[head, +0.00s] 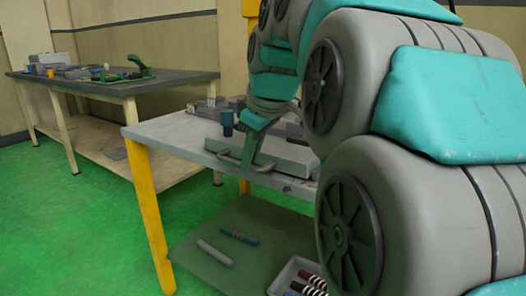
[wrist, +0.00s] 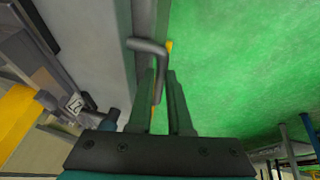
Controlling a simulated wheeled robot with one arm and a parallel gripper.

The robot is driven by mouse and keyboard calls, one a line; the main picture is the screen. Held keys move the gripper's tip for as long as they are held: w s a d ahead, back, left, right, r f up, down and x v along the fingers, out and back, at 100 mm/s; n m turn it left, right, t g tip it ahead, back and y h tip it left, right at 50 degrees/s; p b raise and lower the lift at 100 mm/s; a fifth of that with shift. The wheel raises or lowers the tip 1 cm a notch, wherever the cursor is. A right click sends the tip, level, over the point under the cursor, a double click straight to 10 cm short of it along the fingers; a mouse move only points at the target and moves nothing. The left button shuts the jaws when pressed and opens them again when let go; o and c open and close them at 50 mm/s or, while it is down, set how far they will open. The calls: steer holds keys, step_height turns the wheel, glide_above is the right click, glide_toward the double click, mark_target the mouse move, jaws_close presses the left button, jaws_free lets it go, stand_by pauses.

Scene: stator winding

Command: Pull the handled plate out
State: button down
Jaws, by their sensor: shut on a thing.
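The handled plate (head: 287,153) is a flat grey piece on the grey-topped workbench, with a bent bar handle (head: 232,160) at its front edge. In the wrist view, the handle (wrist: 148,45) is a grey rod that bends down between my fingers. My gripper (head: 251,161) reaches down to the bench's front edge and is shut on the handle. The fingers also show in the wrist view (wrist: 161,78), one on each side of the rod.
A blue-grey cylinder (head: 227,122) stands upright close to the left of my gripper. The workbench (head: 165,131) has yellow legs and a lower shelf (head: 190,255) with rods and a tray (head: 284,277). Another bench (head: 120,88) stands behind left. Green floor is open in front.

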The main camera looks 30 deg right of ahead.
steer(key=shift+s+a, duration=0.25)
steer(key=shift+a, duration=0.35)
steer(key=c, duration=0.8)
jaws_free()
steer(key=shift+c, duration=0.2)
steer(key=v, duration=0.7)
steer(key=shift+r, duration=0.4)
steer(key=shift+s, duration=0.1)
steer(key=s+a+f+m+g, duration=0.1)
steer(key=s+a+f, duration=0.3)
steer(key=f, duration=0.7)
steer(key=s+a+f+m+g+p, duration=0.1)
steer(key=s+a+f+m+g, duration=0.1)
steer(key=s+f, duration=0.6)
steer(key=s+a+f+m+g+p, duration=0.1)
steer(key=s+a+f, duration=0.6)
steer(key=f, duration=0.7)
steer(key=m+g, duration=0.1)
steer(key=g, duration=0.1)
steer(key=shift+g, duration=0.4)
